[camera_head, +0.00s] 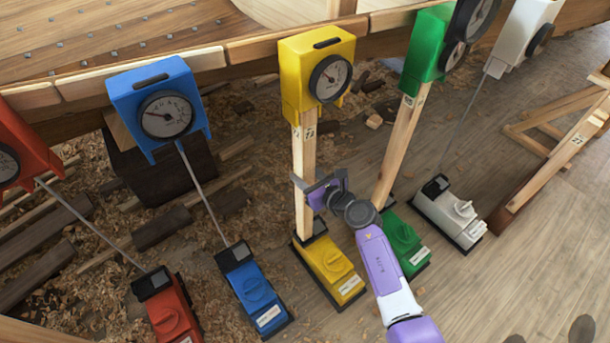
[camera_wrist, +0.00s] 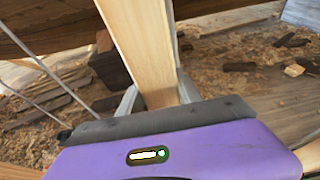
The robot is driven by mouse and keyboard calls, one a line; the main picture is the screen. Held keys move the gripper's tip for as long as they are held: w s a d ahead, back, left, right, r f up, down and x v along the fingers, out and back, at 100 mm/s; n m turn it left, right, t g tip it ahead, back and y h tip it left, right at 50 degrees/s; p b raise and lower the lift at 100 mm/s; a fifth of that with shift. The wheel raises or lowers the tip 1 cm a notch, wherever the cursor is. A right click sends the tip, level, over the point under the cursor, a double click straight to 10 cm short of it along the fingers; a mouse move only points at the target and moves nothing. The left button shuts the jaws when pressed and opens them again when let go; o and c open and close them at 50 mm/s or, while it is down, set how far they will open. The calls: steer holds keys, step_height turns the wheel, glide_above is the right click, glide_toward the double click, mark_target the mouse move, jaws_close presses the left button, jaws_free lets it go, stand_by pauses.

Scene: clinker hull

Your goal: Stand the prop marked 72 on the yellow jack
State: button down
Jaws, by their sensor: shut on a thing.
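The prop (camera_head: 304,160) is a pale wooden post with a dark mark near its top, too small to read surely. It stands roughly upright between the yellow jack (camera_head: 336,265) and the yellow gauge head (camera_head: 317,75). Its lower end is at the jack's black seat (camera_head: 312,229); I cannot tell whether it touches. Its top meets the underside of the yellow head. My gripper (camera_head: 309,190) is shut on the prop at its lower half. In the wrist view the prop (camera_wrist: 142,45) rises between the fingers, and its lower end is hidden by the gripper.
A green jack (camera_head: 404,243) with its own prop (camera_head: 402,140) stands close on the right, near my arm. Blue (camera_head: 252,285), red (camera_head: 168,308) and white (camera_head: 449,211) jacks have thin metal rods. A wooden trestle (camera_head: 560,155) is at right. Shavings and offcuts litter the floor.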

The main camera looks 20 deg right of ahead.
steer(key=shift+f+b, duration=0.3)
steer(key=shift+b, duration=0.05)
stand_by(0.5)
steer(key=shift+w, duration=0.15)
stand_by(0.7)
steer(key=c, duration=0.7)
jaws_free()
steer(key=shift+c, duration=0.2)
steer(key=shift+f, duration=0.2)
steer(key=p+v, duration=0.3)
steer(key=v, duration=0.4)
steer(key=shift+r, duration=0.15)
steer(key=shift+s+d, duration=0.1)
steer(key=shift+s, duration=0.35)
steer(key=shift+s+d+p, duration=0.2)
steer(key=shift+s+d, duration=0.05)
steer(key=shift+s, duration=0.55)
steer(key=shift+s+d+p, duration=0.25)
steer(key=shift+s, duration=0.5)
steer(key=shift+s+d+p, duration=0.2)
steer(key=shift+s+d, duration=0.05)
steer(key=shift+s, duration=0.55)
steer(key=shift+s, duration=0.15)
